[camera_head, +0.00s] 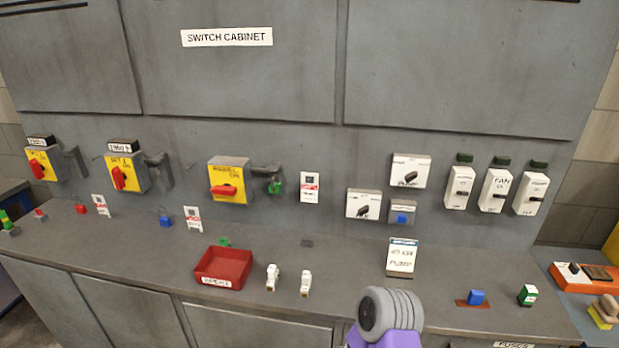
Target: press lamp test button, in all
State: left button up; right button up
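A small grey box with a blue button-like face (402,213) is mounted on the cabinet front, below and right of the white switch box marked as a pump (363,204). Its lettering is too small to read, so I cannot tell if it is the lamp test button. No hand or tool touches it. A grey ribbed, purple-based part, probably of my own arm, rises at the bottom centre. Neither gripper's fingers show.
Yellow boxes with red handles (228,185) line the left. White switch boxes, one marked FAN (497,190), are at right. The ledge holds a red tray (223,267), white pieces (272,278), a standing card (401,256), a blue block (476,297) and a green-white block (527,295).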

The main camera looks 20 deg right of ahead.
aim_at(401, 218)
jog(key=z, duration=1.4)
